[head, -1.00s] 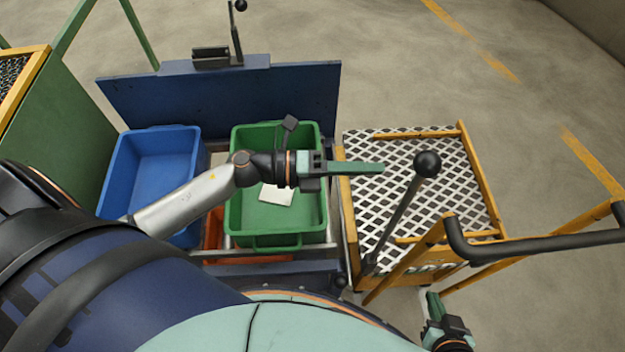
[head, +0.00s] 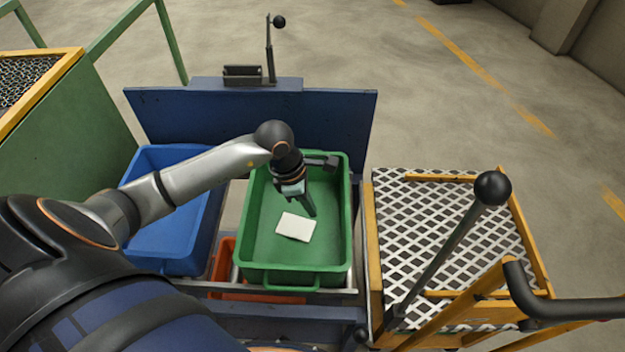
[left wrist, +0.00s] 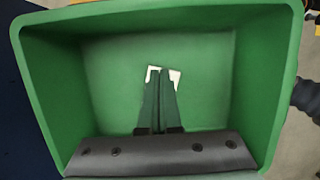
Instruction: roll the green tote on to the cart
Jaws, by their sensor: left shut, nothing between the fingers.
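The green tote (head: 262,254) sits on the roller stand between the blue tote and the cart. A white card (head: 295,227) lies flat on its floor. The cart (head: 450,235), with a yellow frame and white mesh deck, stands to the right of the tote, its deck bare. My left gripper (head: 311,212) points down into the green tote, shut and empty. In the left wrist view its fingers (left wrist: 160,75) are together over the white card, with the tote walls (left wrist: 45,80) around them. Whether they touch the card is unclear. My right gripper is out of view.
A blue tote (head: 160,250) stands left of the green one. An orange tote (head: 222,262) sits lower, mostly hidden. A dark blue panel (head: 160,110) stands behind. A black-knobbed lever (head: 492,189) rises by the cart, beside a black handle (head: 560,308).

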